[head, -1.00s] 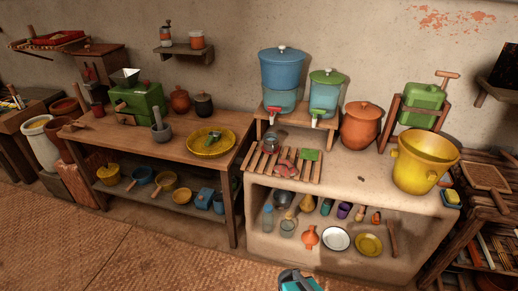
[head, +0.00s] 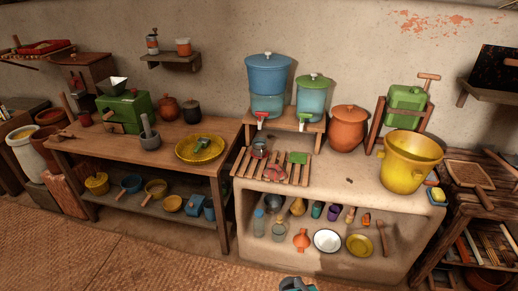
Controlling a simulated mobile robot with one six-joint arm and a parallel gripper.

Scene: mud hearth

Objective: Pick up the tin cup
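A small grey metal cup (head: 259,150), which looks like the tin cup, stands on the wooden slatted rack (head: 240,172) at the left of the clay counter. It is below the red tap of the blue water dispenser (head: 268,76). A teal and dark piece at the bottom edge, seemingly my gripper (head: 297,284), shows only in small part. Its fingers cannot be made out. It is low in front of the counter, well apart from the cup.
A reddish item (head: 273,171) and a green block (head: 298,157) lie on the rack near the cup. A green dispenser (head: 311,96), an orange pot (head: 348,128) and a yellow bucket (head: 410,165) stand around. The counter's middle is mostly clear. Shelves below hold dishes.

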